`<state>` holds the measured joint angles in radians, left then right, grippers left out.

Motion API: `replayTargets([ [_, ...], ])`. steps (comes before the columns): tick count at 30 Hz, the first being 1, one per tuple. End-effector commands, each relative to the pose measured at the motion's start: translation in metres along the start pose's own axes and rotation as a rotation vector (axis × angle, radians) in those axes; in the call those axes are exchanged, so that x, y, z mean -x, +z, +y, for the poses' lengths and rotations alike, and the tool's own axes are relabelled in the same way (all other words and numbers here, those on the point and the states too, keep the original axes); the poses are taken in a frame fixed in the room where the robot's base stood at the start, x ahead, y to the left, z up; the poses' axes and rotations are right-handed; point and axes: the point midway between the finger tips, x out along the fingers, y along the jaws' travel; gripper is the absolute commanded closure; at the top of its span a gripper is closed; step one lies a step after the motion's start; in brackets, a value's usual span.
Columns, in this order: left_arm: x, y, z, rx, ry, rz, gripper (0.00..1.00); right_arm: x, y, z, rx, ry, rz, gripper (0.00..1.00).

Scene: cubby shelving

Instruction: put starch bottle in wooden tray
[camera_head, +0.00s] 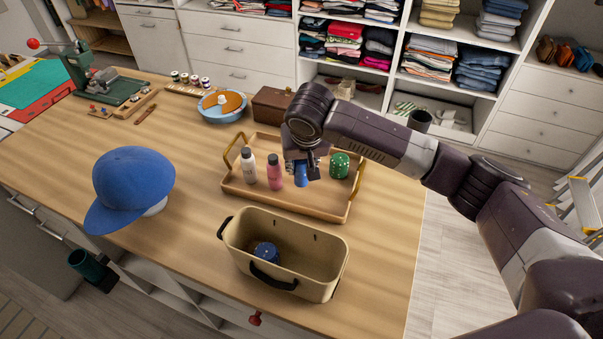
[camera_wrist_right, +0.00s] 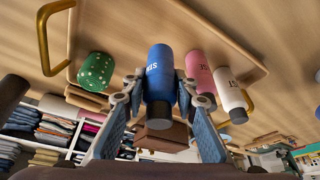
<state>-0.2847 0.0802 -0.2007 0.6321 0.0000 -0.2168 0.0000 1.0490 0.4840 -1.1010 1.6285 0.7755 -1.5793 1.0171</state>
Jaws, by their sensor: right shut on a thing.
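The wooden tray (camera_head: 322,209) with gold handles lies on the table. My right gripper (camera_head: 302,166) is over its middle, shut on a blue bottle (camera_head: 302,181). In the right wrist view the gripper (camera_wrist_right: 160,86) has its fingers on both sides of the blue bottle (camera_wrist_right: 158,70), near its dark cap. A white bottle (camera_head: 248,168) and a pink bottle (camera_head: 274,172) stand upright in the tray to the left. I cannot read the labels well enough to tell which is starch. Whether the blue bottle touches the tray is unclear. My left gripper is out of view.
A green spotted object (camera_head: 340,165) is in the tray's right part. A beige bin (camera_head: 327,262) with a blue item inside stands in front. A blue cap (camera_head: 133,182) is left; a blue bowl (camera_head: 221,114) and brown box (camera_head: 271,100) are behind. The table's front right is clear.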

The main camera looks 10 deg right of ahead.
Motion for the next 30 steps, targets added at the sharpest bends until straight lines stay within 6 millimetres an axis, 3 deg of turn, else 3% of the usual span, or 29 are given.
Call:
replayTargets([
  [7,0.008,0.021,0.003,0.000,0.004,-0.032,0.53,-0.031,0.013,0.001,0.001,0.002,-0.002,1.00],
  [19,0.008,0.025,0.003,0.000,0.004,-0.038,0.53,-0.037,0.016,0.001,0.000,0.001,-0.002,1.00],
  [20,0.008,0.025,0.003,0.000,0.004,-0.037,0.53,-0.037,0.016,0.001,0.000,0.002,-0.002,0.71],
  [21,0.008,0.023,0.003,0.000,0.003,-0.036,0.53,-0.037,0.016,0.001,0.000,0.002,-0.002,0.67],
  [24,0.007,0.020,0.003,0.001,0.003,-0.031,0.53,-0.037,0.016,0.001,0.000,0.002,-0.002,0.56],
  [30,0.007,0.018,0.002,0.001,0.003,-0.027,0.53,-0.036,0.016,0.001,0.000,0.002,-0.001,0.56],
])
